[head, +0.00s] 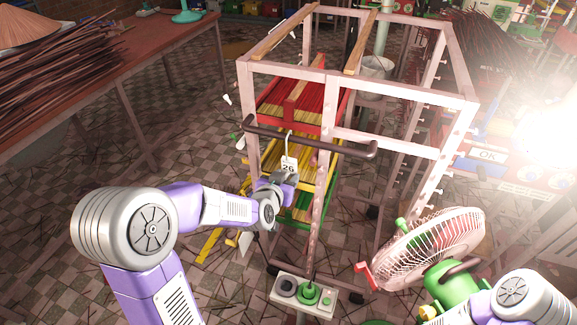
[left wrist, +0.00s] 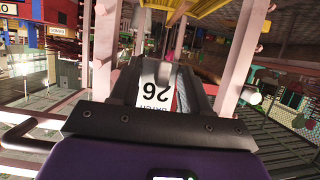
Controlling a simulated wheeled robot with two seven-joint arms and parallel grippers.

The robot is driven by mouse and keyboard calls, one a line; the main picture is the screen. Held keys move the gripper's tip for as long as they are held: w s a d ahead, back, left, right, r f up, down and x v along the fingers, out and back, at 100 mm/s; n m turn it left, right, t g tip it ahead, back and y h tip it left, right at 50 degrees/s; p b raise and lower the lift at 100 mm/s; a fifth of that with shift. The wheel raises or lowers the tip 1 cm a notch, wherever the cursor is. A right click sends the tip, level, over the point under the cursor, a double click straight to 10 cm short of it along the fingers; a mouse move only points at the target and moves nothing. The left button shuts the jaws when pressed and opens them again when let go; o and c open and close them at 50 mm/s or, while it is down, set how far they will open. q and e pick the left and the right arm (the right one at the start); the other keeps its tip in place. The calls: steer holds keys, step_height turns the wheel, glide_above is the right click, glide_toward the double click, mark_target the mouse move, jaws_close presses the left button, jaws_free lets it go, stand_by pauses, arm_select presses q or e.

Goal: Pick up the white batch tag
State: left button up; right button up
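The white batch tag (head: 288,165), marked 26, hangs from a wire hook on the dark handle bar of the pink rack. In the left wrist view the tag (left wrist: 153,88) shows upside down between the two dark fingers. My left gripper (head: 284,181) is at the lower part of the tag, and its fingers (left wrist: 150,70) look apart, one on each side. I cannot tell whether either finger touches the tag. My right arm shows at the bottom right of the head view, but its gripper is out of view.
The pink rack (head: 400,89) holds red and yellow trays of sticks behind the tag. The handle bar (head: 310,139) runs just above my left gripper. A fan (head: 428,250) and a button box (head: 303,295) stand nearer. Loose sticks litter the checkered floor.

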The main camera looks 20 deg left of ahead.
arm_select(q)
steer(key=c, duration=0.5)
steer(key=shift+r, duration=0.15)
